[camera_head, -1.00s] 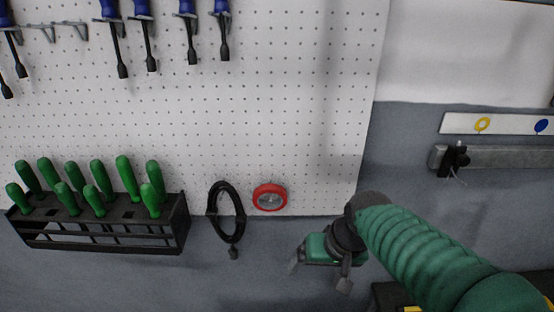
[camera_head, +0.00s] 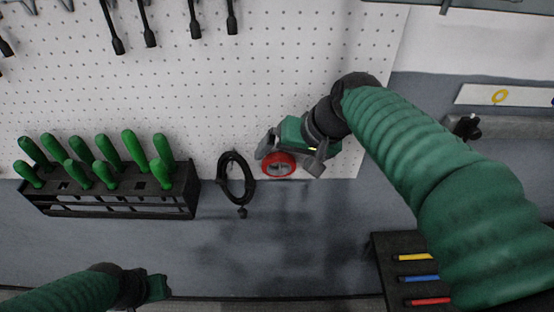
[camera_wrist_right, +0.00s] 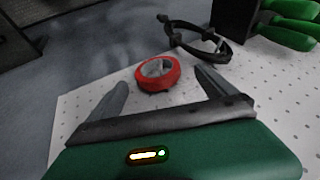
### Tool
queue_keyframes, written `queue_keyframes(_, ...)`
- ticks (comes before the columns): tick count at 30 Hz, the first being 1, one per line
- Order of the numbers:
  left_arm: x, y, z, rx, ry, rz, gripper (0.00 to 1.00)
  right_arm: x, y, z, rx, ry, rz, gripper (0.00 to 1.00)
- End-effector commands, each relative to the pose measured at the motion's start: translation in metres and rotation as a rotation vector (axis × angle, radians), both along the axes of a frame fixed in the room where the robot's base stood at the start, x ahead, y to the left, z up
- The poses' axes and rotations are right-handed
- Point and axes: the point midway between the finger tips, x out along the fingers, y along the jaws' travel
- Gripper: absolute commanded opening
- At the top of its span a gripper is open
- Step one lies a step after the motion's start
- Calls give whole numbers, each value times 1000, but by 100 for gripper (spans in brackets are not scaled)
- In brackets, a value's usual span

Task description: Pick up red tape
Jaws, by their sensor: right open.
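The red tape (camera_head: 279,164) is a red ring with a grey centre, hanging near the bottom edge of the white pegboard. My right gripper (camera_head: 290,158) is open at the tape, with one finger to its left and one to its right. In the right wrist view the red tape (camera_wrist_right: 158,73) shows beyond and between the spread fingers of the gripper (camera_wrist_right: 160,95); I see no contact. My left gripper (camera_head: 158,288) is at the lower left, away from the tape; its jaw opening is too small to tell.
A black cable loop (camera_head: 236,178) hangs just left of the tape. A black rack (camera_head: 110,203) with several green-handled tools is farther left. Dark screwdrivers hang above on the pegboard (camera_head: 200,95). A dark tray (camera_head: 392,243) with coloured strips is at the lower right.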

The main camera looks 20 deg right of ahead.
Motion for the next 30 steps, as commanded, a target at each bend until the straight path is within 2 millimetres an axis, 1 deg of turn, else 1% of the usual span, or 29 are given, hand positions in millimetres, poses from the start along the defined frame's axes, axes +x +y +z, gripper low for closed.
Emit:
queue_keyframes(1, 0, 0, 12, 0, -1, 0, 36, 4, 0, -3, 4, 7, 0, 96)
queue_keyframes(3, 0, 0, 18, 0, -1, 0, 36, 11, 2, -14, 5, 6, -1, 96)
queue_keyframes(4, 0, 0, 17, 0, -1, 0, 36, 13, 3, -20, 3, 6, 0, 96)
queue_keyframes(7, 0, 0, 19, 0, -1, 0, 36, 18, 6, -30, 1, 3, -1, 96)
queue_keyframes(13, 0, 0, 17, 0, -1, 0, 36, 20, 7, -33, -1, 0, 0, 96)
queue_keyframes(14, 0, 0, 17, 0, -1, 0, 36, 20, 7, -33, -1, 0, 0, 93)
queue_keyframes(27, 0, 0, 17, 0, -1, 0, 36, 19, 6, -33, 0, 1, -1, 35)
queue_keyframes(28, 0, 0, 17, 0, -1, 0, 36, 19, 6, -33, 0, 1, -1, 32)
queue_keyframes(29, 0, 0, 17, 0, -1, 0, 36, 19, 6, -33, 0, 1, -1, 30)
queue_keyframes(30, 0, 0, 17, 0, -1, 0, 36, 19, 6, -33, 0, 1, -1, 24)
